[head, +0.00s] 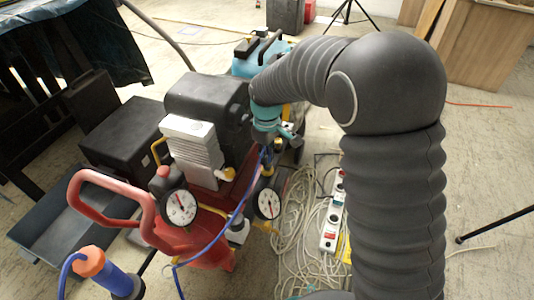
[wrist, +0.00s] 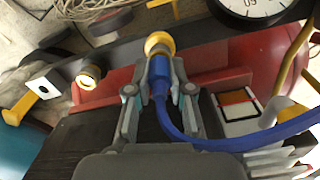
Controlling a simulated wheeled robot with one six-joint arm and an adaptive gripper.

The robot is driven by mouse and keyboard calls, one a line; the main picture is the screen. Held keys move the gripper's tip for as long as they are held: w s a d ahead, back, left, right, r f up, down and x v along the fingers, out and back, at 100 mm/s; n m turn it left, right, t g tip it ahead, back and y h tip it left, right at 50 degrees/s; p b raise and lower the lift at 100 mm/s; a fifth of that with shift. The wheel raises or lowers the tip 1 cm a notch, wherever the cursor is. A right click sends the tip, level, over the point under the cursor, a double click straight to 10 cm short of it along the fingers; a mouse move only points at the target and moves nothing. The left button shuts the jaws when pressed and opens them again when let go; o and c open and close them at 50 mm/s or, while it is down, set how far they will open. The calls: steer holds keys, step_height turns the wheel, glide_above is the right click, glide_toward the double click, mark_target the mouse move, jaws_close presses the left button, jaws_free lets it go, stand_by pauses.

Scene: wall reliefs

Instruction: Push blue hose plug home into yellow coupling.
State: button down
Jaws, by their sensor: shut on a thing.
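The blue hose plug (wrist: 160,80) is between the two fingers of my gripper (wrist: 158,92) in the wrist view, with the jaws shut on it. Its far end meets the yellow coupling (wrist: 158,43), a round yellow ring on a dark bar. The plug looks in line with the ring; how deep it sits I cannot tell. The blue hose (wrist: 245,144) bends from the plug to the right. In the head view my gripper (head: 270,140) is at the compressor's far right side, and the hose (head: 232,215) hangs down from there. The plug and coupling are not clear there.
A second brass-yellow fitting (wrist: 88,77) and a yellow lever (wrist: 20,108) are left of the coupling. A gauge (wrist: 255,8) is close at upper right. In the head view, the red compressor (head: 210,250) has gauges; cables and a power strip (head: 333,215) lie right of it.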

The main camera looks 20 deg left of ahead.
steer(key=c, duration=1)
jaws_free()
steer(key=shift+o, duration=0.2)
step_height(320, 180, up, 12)
